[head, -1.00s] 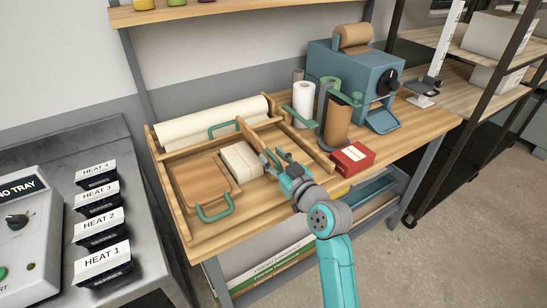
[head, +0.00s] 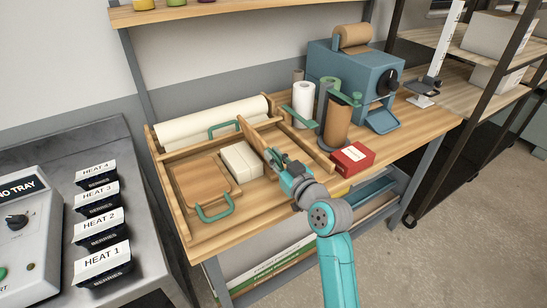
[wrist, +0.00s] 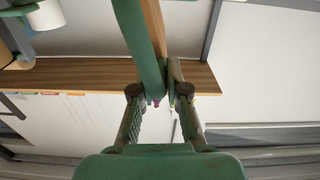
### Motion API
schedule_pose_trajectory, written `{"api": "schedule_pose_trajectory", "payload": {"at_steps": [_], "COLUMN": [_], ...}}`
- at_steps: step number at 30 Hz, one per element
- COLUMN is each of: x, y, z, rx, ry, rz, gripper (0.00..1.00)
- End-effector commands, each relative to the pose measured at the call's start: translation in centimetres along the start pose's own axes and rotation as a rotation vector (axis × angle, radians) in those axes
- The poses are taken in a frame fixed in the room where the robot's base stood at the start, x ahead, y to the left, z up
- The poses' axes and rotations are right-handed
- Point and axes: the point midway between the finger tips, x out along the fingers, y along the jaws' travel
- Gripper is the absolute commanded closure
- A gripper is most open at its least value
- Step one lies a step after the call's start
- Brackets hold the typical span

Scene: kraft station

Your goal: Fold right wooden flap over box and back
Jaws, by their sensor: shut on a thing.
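The white box (head: 241,162) sits in the wooden folding frame on the bench. The right wooden flap (head: 252,138) stands up on edge along the box's right side. My gripper (head: 274,158) is at the near end of this flap, shut on its green handle, which is mostly hidden in the head view. In the wrist view, the green handle (wrist: 138,40) and the flap's wooden edge (wrist: 155,25) run up from between the fingertips (wrist: 160,92). The left wooden flap (head: 199,181) lies flat left of the box, with its own green handle (head: 214,210).
A back flap with a green handle (head: 224,128) and a white roll (head: 212,120) lie behind the box. A red box (head: 352,158), a brown roll (head: 337,124) and a white roll (head: 303,103) stand to the right. The blue machine (head: 350,75) is behind them.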

Motion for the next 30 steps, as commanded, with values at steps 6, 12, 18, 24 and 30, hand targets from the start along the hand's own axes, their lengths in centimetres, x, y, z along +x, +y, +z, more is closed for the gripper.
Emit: {"api": "schedule_pose_trajectory", "payload": {"at_steps": [6,12,18,24,30], "x": [0.0,0.0,0.0,0.0,0.0], "y": [1.5,3.5,5.5,7.4,9.2], "z": [-0.2,-0.2,0.2,1.1,2.2], "rx": [0.121,0.296,0.487,0.679,0.869], "ry": [-0.001,-0.001,-0.001,-0.002,-0.002], "rz": [0.001,0.003,0.002,0.002,0.003], "gripper": [1.00,1.00,1.00,1.00,1.00]}}
